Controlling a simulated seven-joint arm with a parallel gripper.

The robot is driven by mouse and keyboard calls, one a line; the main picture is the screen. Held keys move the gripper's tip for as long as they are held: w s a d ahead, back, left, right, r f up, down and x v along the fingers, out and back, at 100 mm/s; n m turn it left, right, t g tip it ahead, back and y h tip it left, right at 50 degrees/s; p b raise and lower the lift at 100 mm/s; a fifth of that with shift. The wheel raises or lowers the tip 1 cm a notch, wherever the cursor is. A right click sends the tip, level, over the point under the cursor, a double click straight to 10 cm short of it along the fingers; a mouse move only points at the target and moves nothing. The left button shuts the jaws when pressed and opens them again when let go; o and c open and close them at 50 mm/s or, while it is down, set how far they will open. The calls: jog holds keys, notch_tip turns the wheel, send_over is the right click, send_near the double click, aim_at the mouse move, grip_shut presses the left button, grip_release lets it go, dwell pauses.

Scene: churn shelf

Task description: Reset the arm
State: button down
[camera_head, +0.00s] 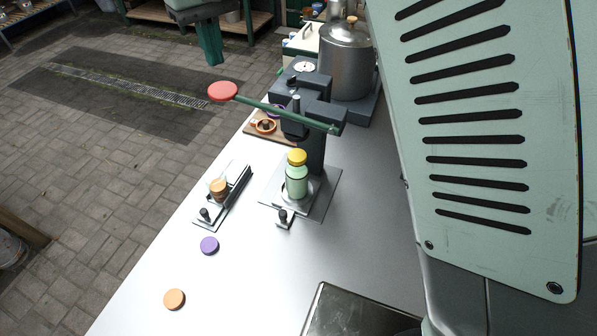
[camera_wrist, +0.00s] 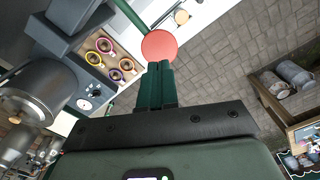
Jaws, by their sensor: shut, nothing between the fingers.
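My gripper (camera_head: 215,48) shows at the top of the head view, raised above and beyond the red lever knob, over the floor side of the counter. In the wrist view my gripper (camera_wrist: 157,66) is shut and its green fingers are together with nothing between them. The red knob (camera_head: 223,91) on its green lever (camera_head: 284,114) belongs to the dark press; it shows just beyond the fingertips in the wrist view (camera_wrist: 160,45). I cannot tell the exact gap between them. A green jar with a yellow lid (camera_head: 297,174) stands upright on the press plate.
On the counter (camera_head: 262,262) lie a purple disc (camera_head: 209,245) and an orange disc (camera_head: 174,299). A small fixture (camera_head: 224,196) holds an orange-topped piece. A steel churn (camera_head: 345,62) stands at the back. Coloured rings (camera_wrist: 107,45) lie on a board. A metal tray (camera_head: 352,310) is in front.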

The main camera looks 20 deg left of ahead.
jog(key=shift+r, duration=0.5)
jog(key=shift+d+r, duration=0.1)
jog(key=shift+d, duration=0.05)
jog(key=w+d+r+m+t, duration=0.1)
jog(key=d+r+m, duration=0.3)
jog(key=d, duration=0.8)
jog(key=d+r+m+t, duration=0.1)
jog(key=d+r, duration=0.4)
jog(key=d, duration=0.7)
jog(key=s+d+f+m+t, duration=0.1)
jog(key=s+d+m, duration=0.2)
jog(key=s+d, duration=0.3)
jog(key=s+d+f+m+t, duration=0.2)
jog(key=s+d, duration=0.5)
jog(key=d, duration=0.5)
jog(key=shift+s+d+f+m+t, duration=0.2)
jog(key=shift+s+d+m+t, duration=0.15)
jog(key=shift+m, duration=0.45)
jog(key=c, duration=1.8)
grip_release()
jog(key=shift+w, duration=0.15)
